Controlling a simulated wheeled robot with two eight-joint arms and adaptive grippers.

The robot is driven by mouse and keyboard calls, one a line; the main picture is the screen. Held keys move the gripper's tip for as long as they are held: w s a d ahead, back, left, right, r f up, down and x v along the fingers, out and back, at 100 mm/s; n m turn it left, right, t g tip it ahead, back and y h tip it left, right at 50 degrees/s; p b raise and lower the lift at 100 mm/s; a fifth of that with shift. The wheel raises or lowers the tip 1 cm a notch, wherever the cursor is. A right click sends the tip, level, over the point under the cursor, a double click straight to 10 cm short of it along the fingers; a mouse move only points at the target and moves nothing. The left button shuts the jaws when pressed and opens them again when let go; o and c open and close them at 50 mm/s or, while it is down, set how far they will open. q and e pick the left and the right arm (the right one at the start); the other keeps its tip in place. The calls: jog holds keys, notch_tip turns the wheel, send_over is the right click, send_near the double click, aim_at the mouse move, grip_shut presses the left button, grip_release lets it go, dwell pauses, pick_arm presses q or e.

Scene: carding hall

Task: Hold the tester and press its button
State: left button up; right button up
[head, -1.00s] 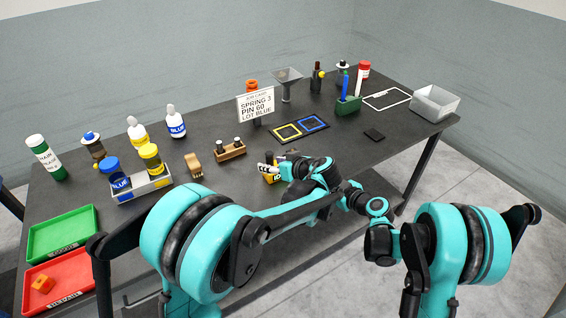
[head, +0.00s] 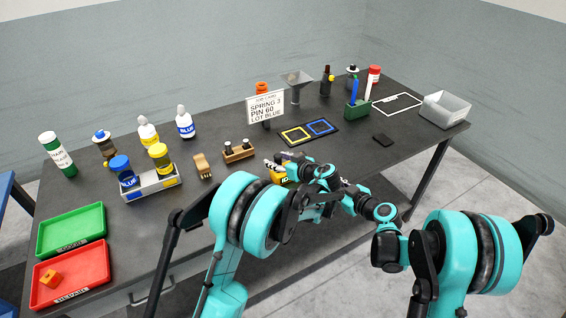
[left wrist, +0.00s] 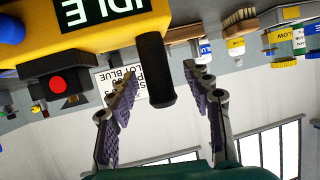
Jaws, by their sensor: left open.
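The tester (head: 280,178) is a yellow device near the table's front edge, partly hidden by my left arm in the head view. In the left wrist view the tester (left wrist: 100,38) fills the top left, with a display reading IDLE. Its red button (left wrist: 57,85) is on a dark block at the left. Its black handle (left wrist: 154,70) reaches between the fingers of my left gripper (left wrist: 162,74). That gripper is open, with a gap visible on both sides of the handle. My left gripper (head: 274,167) is small beside the tester in the head view.
A job card (head: 265,107) stands behind the tester. A wooden block with pegs (head: 239,153), a brush (head: 203,167) and a bottle caddy (head: 152,184) are to the left. A dark flat piece (head: 383,140) lies to the right, with bare tabletop around it.

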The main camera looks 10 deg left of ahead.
pick_arm(q)
grip_shut()
jog(key=c, duration=0.8)
grip_release()
jog(key=shift+c, duration=0.2)
grip_shut()
pick_arm(e)
grip_shut()
pick_arm(q)
jog(key=shift+a, duration=0.1)
